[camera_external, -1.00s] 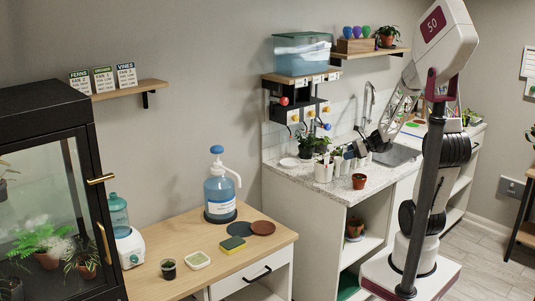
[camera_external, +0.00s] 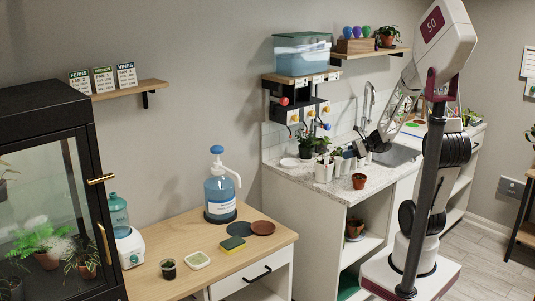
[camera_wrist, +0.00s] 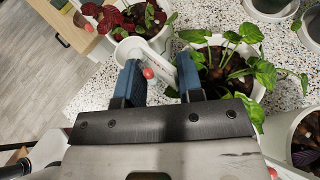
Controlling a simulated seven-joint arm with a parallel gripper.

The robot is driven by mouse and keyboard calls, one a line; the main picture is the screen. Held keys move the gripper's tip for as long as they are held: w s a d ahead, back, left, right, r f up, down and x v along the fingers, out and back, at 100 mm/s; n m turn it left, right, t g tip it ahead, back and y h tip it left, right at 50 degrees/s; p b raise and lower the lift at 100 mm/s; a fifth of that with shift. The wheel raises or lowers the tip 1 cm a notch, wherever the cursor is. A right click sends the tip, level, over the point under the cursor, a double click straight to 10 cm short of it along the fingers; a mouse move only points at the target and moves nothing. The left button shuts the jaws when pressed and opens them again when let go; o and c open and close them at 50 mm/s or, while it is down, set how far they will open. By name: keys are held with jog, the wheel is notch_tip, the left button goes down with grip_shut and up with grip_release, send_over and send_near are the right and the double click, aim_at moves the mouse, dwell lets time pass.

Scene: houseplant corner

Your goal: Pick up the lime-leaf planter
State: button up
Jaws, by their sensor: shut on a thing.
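The lime-leaf planter (camera_wrist: 259,92) is a white pot with bright green leaves, at the upper middle right of the wrist view. My gripper (camera_wrist: 158,76) is at its left side, with the blue right finger close to its rim. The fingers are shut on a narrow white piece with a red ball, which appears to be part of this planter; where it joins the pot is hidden. In the external view my gripper (camera_external: 364,146) is low over the speckled counter, among small white pots, and the planter cannot be singled out there.
A white pot with dark red leaves (camera_wrist: 130,18) stands close to the left finger.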

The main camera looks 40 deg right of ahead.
grip_shut()
jog(key=shift+r, duration=0.1)
notch_tip(320, 180, up, 10)
dwell(0.7)
dwell(0.6)
